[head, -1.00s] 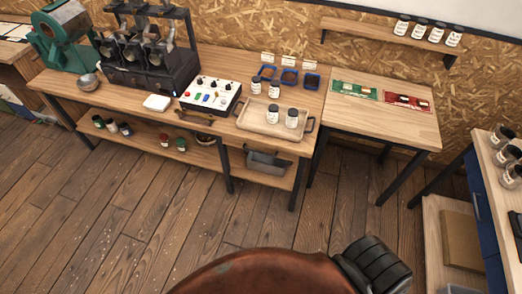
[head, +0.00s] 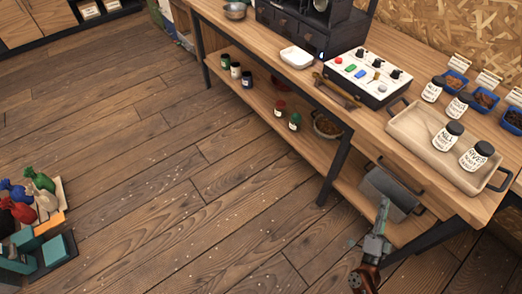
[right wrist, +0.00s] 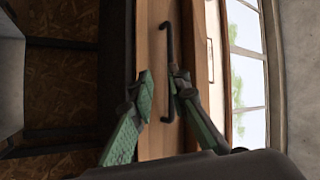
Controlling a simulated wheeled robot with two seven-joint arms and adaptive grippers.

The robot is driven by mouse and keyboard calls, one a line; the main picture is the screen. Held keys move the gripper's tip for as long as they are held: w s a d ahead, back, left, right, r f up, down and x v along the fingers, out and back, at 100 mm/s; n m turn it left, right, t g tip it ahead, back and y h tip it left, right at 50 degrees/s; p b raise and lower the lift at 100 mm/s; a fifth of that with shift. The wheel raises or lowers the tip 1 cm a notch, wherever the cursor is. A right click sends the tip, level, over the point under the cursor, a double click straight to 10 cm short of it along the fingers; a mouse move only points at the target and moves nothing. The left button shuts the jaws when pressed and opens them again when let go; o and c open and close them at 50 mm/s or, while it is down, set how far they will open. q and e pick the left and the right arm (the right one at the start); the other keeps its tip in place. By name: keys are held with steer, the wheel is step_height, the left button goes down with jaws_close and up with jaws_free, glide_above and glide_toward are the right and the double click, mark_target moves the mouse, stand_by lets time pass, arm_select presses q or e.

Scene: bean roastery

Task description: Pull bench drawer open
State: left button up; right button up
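The wooden drawer front (right wrist: 155,45) fills a band in the right wrist view, with a black bar handle (right wrist: 168,60) along it. My right gripper (right wrist: 162,80) is open, with its green fingers on either side of the lower part of the handle; I cannot tell if they touch it. In the head view my right gripper (head: 384,208) is below the right part of the workbench (head: 400,100), by its front. My left gripper is not in view.
A wooden tray (head: 415,125) with jars, a control box (head: 368,76) and a white dish (head: 296,57) stand on the bench. A grey bin (head: 388,190) is beneath. Coloured bags (head: 40,181) and boxes lie at left.

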arm_select(q)
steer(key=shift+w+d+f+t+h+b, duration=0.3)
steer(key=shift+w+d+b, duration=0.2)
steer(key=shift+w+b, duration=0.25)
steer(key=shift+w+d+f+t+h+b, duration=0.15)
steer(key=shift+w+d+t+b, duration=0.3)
steer(key=shift+b, duration=0.45)
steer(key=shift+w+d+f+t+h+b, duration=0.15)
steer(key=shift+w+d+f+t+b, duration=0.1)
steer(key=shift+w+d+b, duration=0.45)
arm_select(e)
steer(key=w+d+r+m+h, duration=0.3)
steer(key=w+r+m, duration=0.1)
steer(key=w+r, duration=0.2)
steer(key=shift+w+m+h, duration=0.25)
steer(key=shift+m+h, duration=0.15)
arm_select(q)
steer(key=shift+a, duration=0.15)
arm_select(e)
steer(key=shift+c, duration=0.3)
steer(key=shift+f, duration=0.1)
jaws_close()
